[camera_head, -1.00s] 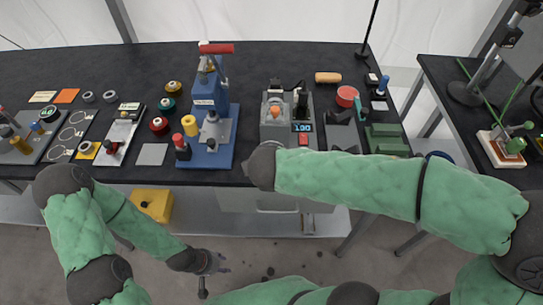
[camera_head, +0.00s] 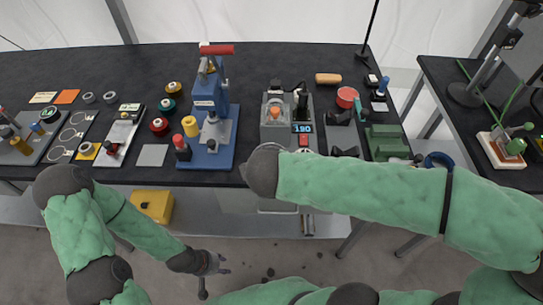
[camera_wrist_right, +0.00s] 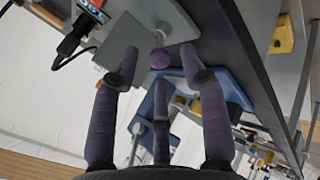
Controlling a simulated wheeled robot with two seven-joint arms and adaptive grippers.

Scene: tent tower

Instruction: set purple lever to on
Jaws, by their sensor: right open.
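A purple ball knob (camera_wrist_right: 159,60) on a pale metal shaft (camera_wrist_right: 178,33) shows in the right wrist view, beside a grey box. My right gripper (camera_wrist_right: 159,68) is open, with its dark fingers spread around the knob's place in the picture; I cannot tell whether any finger touches it. In the head view my right wrist and forearm cover the front of the grey box (camera_head: 272,133), and the lever and right gripper are hidden there. My left gripper (camera_head: 214,267) hangs low in front of the table, empty, its fingers apart.
A blue press (camera_head: 222,150) with a red handle stands left of the grey box. A lit display (camera_head: 303,128) and a red button (camera_head: 303,141) sit on the box. A yellow bin (camera_head: 152,204) is below the table edge.

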